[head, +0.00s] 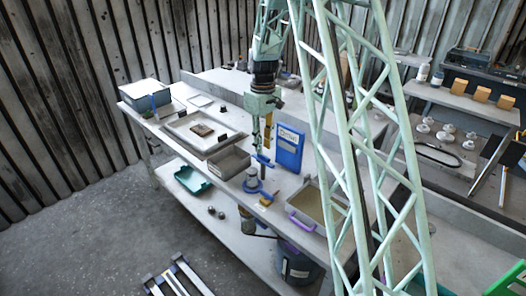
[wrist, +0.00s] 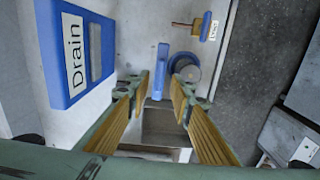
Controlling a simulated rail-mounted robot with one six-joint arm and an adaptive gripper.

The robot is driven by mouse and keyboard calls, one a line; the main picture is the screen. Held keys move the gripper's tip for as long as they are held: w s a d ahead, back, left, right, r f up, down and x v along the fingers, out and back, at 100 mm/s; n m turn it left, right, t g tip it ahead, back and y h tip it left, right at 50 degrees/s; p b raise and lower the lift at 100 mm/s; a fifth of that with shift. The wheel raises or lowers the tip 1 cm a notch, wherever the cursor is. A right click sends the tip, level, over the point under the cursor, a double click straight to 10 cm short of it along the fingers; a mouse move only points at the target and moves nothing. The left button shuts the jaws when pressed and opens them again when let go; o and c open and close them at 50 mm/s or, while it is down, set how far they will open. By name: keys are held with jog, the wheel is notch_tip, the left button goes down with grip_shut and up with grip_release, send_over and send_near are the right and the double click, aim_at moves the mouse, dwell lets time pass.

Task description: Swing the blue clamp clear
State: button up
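In the head view my gripper (head: 262,150) points down over the workbench, above a blue clamp bar (head: 261,161) that stands over a round blue base (head: 253,185). In the wrist view the two fingers with yellow ribbed pads are apart, and my gripper (wrist: 158,88) is open and empty. The blue bar (wrist: 161,68) shows upright in the picture, in line with the gap between the fingertips. A round blue part with a grey top (wrist: 187,68) sits just right of the bar. Whether a finger touches the bar cannot be told.
A blue box labelled Drain (head: 289,148) stands close to my gripper. A blue piece with a copper rod and tag (wrist: 207,27) lies near the bench edge. A grey bin (head: 229,163) and a purple-handled tray (head: 320,205) stand on the bench (head: 178,149) to either side.

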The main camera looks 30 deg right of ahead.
notch_tip(320, 180, up, 8)
jog(key=shift+f, duration=0.25)
jog(key=shift+r, duration=0.1)
dwell(0.7)
jog(key=s+a+r+m+t+b, duration=0.1)
jog(key=s+a+r, duration=0.45)
jog(key=s, duration=0.25)
jog(key=s+a+r+b, duration=0.1)
jog(key=s+a+r, duration=0.4)
jog(key=s+r, duration=0.25)
jog(key=s+a+r+m+t+b, duration=0.1)
jog(key=s+a+r+b, duration=0.1)
jog(key=s+a+r, duration=0.45)
jog(key=s+a+f+t+b, duration=0.1)
jog(key=s+a+f, duration=0.1)
jog(key=s, duration=1.2)
jog(key=s+a+f+m+t+b, duration=0.1)
jog(key=s+a+f, duration=0.1)
jog(key=s, duration=1.2)
jog(key=shift+s+a+b, duration=0.2)
jog(key=shift+a+b, duration=0.15)
jog(key=shift+a, duration=0.45)
